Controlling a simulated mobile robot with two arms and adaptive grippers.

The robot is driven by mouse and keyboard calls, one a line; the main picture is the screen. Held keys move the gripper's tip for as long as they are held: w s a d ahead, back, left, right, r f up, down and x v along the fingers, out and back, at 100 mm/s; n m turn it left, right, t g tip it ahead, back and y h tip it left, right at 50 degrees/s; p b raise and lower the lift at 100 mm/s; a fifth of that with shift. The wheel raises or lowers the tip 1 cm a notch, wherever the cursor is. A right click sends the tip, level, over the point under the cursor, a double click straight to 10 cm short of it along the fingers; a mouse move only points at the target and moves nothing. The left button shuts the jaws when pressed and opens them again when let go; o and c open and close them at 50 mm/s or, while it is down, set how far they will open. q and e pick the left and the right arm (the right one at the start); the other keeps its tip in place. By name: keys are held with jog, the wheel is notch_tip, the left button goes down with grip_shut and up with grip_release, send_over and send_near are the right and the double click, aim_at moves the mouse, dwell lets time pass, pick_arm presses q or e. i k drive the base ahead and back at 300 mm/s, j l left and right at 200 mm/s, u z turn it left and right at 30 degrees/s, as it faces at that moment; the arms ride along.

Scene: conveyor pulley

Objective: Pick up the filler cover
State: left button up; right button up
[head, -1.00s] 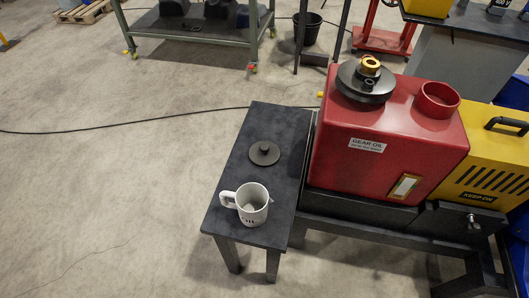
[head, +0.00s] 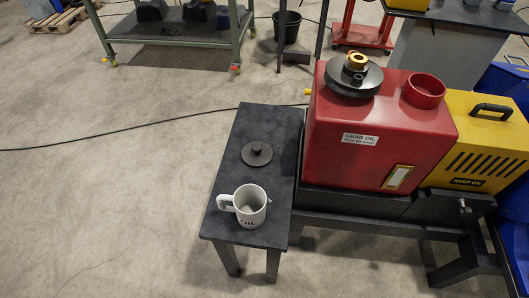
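The filler cover, a small dark round disc with a knob on top (head: 257,153), lies flat on the dark side table (head: 262,122) in the head view. A white mug with dark lettering (head: 249,207) stands nearer on the same table, apart from the cover. The red gear oil box (head: 345,147) stands right of the table, with a red round open-topped filler neck (head: 424,91) on its top. Neither of my grippers shows in the head view.
A black disc with a brass fitting (head: 354,76) sits on the red box. A yellow unit with a handle (head: 477,140) stands to its right. A green-framed workbench (head: 178,35) and a black bucket (head: 287,27) are behind. The floor at left is open, crossed by a black cable.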

aim_at(256, 153)
jog(key=j+z, duration=0.75)
jog(key=k+j+z, duration=0.15)
jog(key=z, duration=0.2)
